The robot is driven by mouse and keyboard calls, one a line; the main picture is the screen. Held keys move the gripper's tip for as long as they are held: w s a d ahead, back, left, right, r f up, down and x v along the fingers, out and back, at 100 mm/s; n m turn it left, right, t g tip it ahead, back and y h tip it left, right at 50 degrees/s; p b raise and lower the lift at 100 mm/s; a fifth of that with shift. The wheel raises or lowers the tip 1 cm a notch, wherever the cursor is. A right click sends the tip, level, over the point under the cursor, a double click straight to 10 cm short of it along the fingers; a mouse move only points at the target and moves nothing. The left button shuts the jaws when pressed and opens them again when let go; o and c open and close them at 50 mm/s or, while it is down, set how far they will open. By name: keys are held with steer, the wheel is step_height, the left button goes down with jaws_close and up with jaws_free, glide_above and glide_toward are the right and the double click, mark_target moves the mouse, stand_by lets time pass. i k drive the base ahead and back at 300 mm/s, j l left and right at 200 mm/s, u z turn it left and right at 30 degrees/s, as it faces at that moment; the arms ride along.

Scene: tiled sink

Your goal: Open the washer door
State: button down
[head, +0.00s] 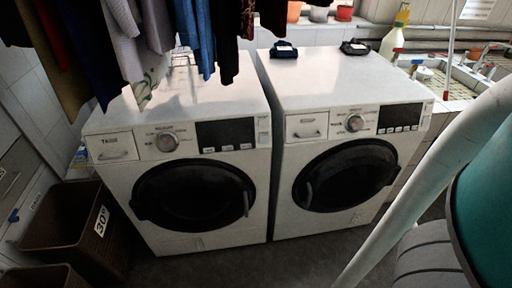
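Two white front-loading washers stand side by side in the head view. The left washer (205,215) has a round dark door (190,196) with a handle (245,203) on its right edge. The right washer (345,125) has a similar round dark door (350,176) with a handle (308,194) on its left edge. Both doors look closed, flush with the front panels. Each washer has a knob, a dark display and a detergent drawer above the door. My gripper is not in view.
Clothes (150,30) hang over the left washer. A brown basket (75,225) marked 30 stands on the floor at left. A spray bottle (392,42) and sink (450,80) are at upper right. A pale tube and teal shape fill the right foreground. Floor before the washers looks clear.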

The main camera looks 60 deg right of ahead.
mark_target(349, 177)
steer(key=z, duration=2.05)
steer(key=j+u, duration=0.4)
steer(key=k+l, duration=0.05)
